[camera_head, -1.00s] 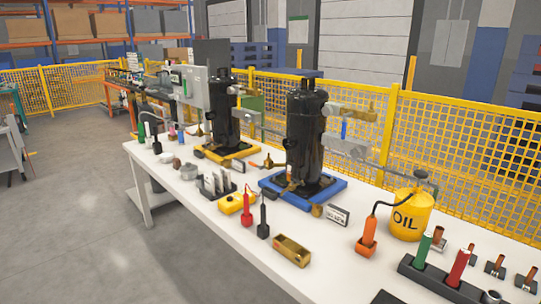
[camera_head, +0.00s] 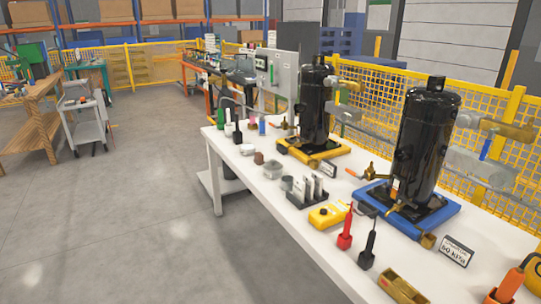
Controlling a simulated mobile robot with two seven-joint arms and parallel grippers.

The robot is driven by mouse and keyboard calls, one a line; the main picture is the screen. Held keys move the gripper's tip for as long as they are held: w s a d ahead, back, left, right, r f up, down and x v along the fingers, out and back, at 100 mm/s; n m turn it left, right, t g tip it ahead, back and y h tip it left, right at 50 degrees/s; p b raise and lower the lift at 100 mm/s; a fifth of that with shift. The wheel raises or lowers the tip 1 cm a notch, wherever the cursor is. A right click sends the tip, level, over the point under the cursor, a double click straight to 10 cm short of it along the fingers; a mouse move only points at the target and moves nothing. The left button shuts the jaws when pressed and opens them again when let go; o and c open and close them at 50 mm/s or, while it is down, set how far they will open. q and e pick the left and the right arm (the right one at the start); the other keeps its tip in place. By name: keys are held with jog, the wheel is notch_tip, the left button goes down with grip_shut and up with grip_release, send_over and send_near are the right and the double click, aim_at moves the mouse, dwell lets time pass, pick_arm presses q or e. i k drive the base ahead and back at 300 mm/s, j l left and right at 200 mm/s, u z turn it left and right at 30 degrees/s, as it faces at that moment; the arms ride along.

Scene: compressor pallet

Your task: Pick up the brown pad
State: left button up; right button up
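A small brown round piece (camera_head: 258,158) lies on the white table (camera_head: 305,235), between a white dish (camera_head: 247,149) and a grey round part (camera_head: 273,169). It is too small for me to tell whether it is the brown pad. An open brown-yellow tray (camera_head: 405,288) lies at the table's front edge, cut by the bottom of the picture. Neither of my grippers is in view.
Two black compressors stand on a yellow pallet (camera_head: 338,154) and a blue pallet (camera_head: 445,212). A yellow meter (camera_head: 328,215) with red and black probes lies in front. A grey cart (camera_head: 82,120) stands at the left. The floor (camera_head: 130,225) left of the table is clear.

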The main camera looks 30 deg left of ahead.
aim_at(259, 160)
jog(key=i+j+z, duration=0.4)
jog(key=j, duration=0.8)
jog(key=j+z, duration=0.45)
jog(key=j, duration=0.7)
jog(key=j+z, duration=0.4)
jog(key=j, duration=0.85)
jog(key=k, duration=0.05)
